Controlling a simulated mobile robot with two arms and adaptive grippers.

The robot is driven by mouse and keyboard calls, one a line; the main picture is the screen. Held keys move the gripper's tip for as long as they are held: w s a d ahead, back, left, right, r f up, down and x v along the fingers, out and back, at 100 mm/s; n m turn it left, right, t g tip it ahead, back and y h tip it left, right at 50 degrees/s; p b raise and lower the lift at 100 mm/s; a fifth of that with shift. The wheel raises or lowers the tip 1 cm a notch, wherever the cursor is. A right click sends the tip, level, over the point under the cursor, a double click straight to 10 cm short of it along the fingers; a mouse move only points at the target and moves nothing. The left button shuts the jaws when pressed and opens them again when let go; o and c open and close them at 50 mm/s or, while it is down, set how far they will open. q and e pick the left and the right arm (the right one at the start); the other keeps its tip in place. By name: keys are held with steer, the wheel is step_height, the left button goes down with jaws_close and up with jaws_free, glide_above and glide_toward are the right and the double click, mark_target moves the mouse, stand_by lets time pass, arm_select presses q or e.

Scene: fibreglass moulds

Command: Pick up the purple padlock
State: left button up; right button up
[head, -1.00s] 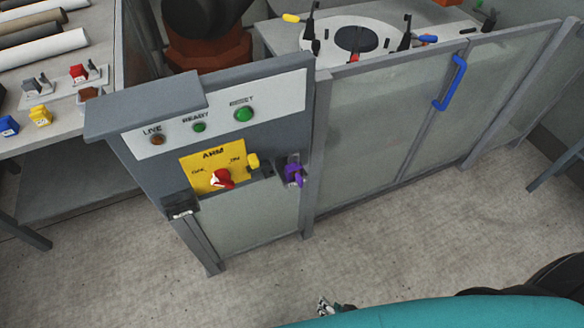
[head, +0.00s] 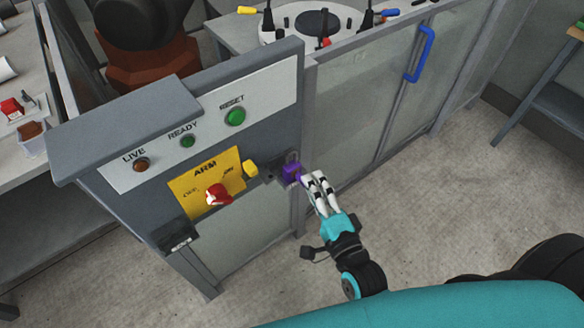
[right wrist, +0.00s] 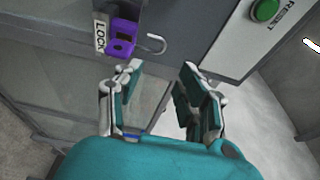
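The purple padlock (head: 292,172) hangs at the right edge of the grey control panel, beside the gate post. In the right wrist view the padlock (right wrist: 123,36) sits next to a LOCK label, with its metal shackle curving out to the right. My right gripper (head: 309,180) is close in front of the padlock in the head view. In the right wrist view the gripper (right wrist: 160,72) has its fingers spread with nothing between them, and the padlock lies beyond the fingertips, towards the upper left. My left gripper is not in view.
A glazed gate with a blue handle (head: 420,54) stands to the right. The floor in front (head: 420,190) is clear.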

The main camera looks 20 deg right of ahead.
mark_target(293, 156)
steer(key=w, duration=0.5)
steer(key=shift+a+p, duration=0.3)
steer(key=shift+a, duration=0.05)
steer(key=shift+w, duration=0.45)
steer(key=w, duration=0.2)
steer(key=w+a+p, duration=0.1)
steer(key=w, duration=0.1)
steer(key=shift+w+r, duration=0.15)
steer(key=shift+r, duration=0.05)
steer(key=shift+w+f, duration=0.1)
steer(key=shift+w, duration=0.3)
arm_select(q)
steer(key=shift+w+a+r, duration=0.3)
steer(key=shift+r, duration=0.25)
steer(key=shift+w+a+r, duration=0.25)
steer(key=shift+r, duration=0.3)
arm_select(e)
steer(key=shift+s, duration=0.1)
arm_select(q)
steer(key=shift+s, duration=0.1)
arm_select(e)
jaws_close()
